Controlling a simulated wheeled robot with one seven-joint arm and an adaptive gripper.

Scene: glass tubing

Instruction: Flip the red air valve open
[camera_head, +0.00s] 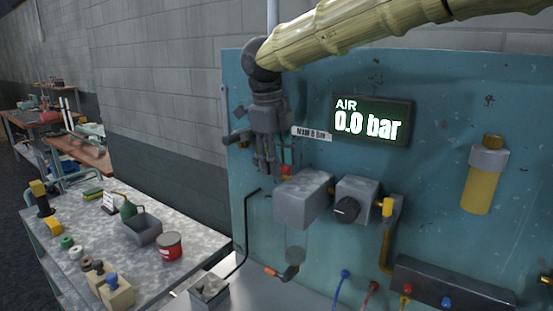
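A blue panel (400,175) bears a lit display (372,121) reading "AIR 0.0 bar". A small red part (287,171), likely the red air valve's handle, shows at the panel's left side, below a small white label (312,134). It is mostly hidden behind or beside my gripper, so its position is unclear. My gripper (266,168) hangs fingers down just left of the red part. The fingers are small and dark in this view; whether they touch the red part, or how far apart they are, cannot be told.
A grey box (303,199) and a grey box with a black knob (347,210) sit close right of my gripper. A yellow cylinder (479,187) hangs at right. A cluttered workbench (185,230) stands at left, with a red can (169,247).

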